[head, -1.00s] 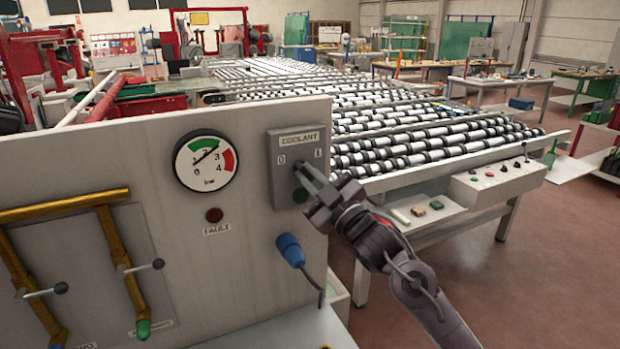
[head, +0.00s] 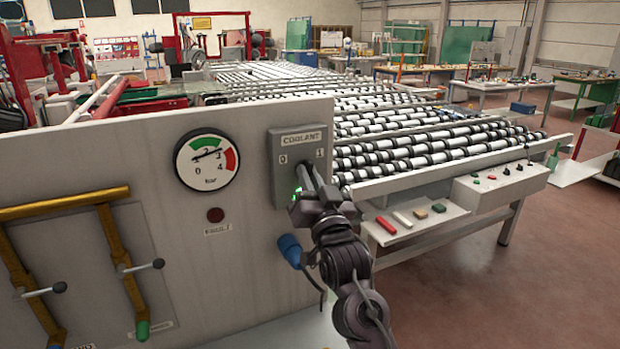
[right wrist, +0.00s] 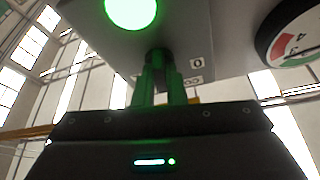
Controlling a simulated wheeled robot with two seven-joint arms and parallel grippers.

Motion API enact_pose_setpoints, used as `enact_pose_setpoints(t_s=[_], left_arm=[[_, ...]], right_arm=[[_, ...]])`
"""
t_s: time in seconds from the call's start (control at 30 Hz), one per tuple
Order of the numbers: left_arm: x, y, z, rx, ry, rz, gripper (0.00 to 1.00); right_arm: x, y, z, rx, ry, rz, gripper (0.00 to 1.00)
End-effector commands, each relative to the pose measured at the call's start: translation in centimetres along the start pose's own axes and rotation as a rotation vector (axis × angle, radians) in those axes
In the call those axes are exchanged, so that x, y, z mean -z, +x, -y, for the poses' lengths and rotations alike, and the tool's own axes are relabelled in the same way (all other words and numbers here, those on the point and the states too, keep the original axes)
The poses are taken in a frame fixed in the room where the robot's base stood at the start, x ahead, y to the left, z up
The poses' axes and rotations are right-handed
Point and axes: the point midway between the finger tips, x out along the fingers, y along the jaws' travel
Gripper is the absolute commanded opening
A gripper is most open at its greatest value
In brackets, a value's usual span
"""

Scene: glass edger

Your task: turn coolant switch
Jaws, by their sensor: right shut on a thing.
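The grey coolant switch box (head: 283,185) is on the right end of the panel, with marks 0 and 1 under its COOLANT label. My right gripper (head: 308,178) is at the front of the box, its fingers on the switch knob, which they largely hide. In the right wrist view the fingers (right wrist: 160,85) are shut on the dark knob (right wrist: 158,57), and a round green lamp (right wrist: 131,8) glows brightly on the box. In the head view the lamp's green glow shows beside the fingers. My left gripper is not in view.
A blue plug (head: 289,249) is below the box, close to my right arm. Yellow pipes with valve levers (head: 143,265) are at left. A roller table (head: 420,150) extends behind.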

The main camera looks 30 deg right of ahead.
Motion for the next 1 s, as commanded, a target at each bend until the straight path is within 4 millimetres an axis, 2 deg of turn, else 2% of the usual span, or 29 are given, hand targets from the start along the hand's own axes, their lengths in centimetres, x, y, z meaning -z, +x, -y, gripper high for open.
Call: enact_pose_setpoints(t_s=[0.2, 0.5, 1.0], left_arm=[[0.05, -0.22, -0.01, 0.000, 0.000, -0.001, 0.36], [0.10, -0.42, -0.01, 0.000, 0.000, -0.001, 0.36], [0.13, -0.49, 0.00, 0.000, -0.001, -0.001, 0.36]], right_arm=[[-0.02, 0.01, 0.22, -0.071, 0.175, 0.002, 0.00], [0.01, 0.02, 0.26, -0.140, 0.339, 0.002, 0.00], [-0.02, 0.00, 0.22, -0.172, 0.412, 0.002, 0.00]])
